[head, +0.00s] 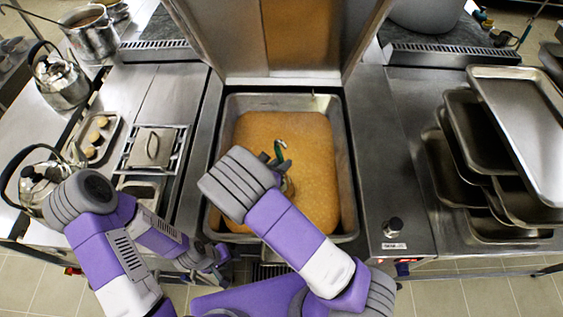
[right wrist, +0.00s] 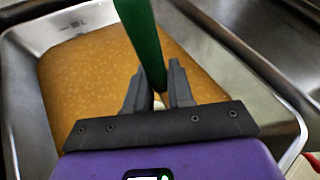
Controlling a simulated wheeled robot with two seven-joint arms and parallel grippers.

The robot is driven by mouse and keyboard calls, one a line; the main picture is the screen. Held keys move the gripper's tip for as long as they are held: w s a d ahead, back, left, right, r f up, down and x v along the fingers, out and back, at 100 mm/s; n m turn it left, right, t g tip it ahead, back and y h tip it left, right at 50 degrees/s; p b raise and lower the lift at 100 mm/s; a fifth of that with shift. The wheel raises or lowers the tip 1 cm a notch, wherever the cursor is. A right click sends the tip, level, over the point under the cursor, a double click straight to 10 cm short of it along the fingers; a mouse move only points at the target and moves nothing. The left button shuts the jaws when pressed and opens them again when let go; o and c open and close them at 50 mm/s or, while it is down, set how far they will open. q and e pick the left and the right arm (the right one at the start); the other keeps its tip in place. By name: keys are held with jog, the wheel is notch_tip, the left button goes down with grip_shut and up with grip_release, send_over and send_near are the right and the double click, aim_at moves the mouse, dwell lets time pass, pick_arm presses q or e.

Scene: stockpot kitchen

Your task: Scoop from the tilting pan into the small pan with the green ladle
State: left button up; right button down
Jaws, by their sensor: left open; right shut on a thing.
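The tilting pan (head: 346,190) is a deep rectangular steel vessel in the middle of the head view, holding orange-brown soup with pale bits. My right gripper (right wrist: 158,88) is shut on the green handle of the ladle (right wrist: 141,35) in the right wrist view, above the soup. In the head view my right arm hides most of the ladle (head: 279,152); its bowl cannot be made out. My left gripper (head: 218,262) is open and empty, low in front of the pan's left front corner. I cannot tell for sure which vessel is the small pan.
Left of the tilting pan are a lidded steel insert (head: 152,147), a tray of round pieces (head: 97,138) and kettles (head: 62,82). A stockpot (head: 92,36) stands far left. Stacked steel trays (head: 520,115) fill the right counter. The counter strip beside the pan's right is mostly clear.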

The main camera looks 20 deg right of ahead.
notch_tip(320, 180, down, 6)
jog(key=b, duration=0.4)
jog(key=shift+f+b, duration=0.25)
jog(key=shift+b, duration=0.1)
dwell(1.1)
jog(key=shift+s+d+f+m+t+y, duration=0.8)
jog(key=shift+s+d+m, duration=0.9)
jog(key=shift+s+d, duration=1)
notch_tip(320, 180, up, 20)
jog(key=shift+w+a+f, duration=0.1)
dwell(1.1)
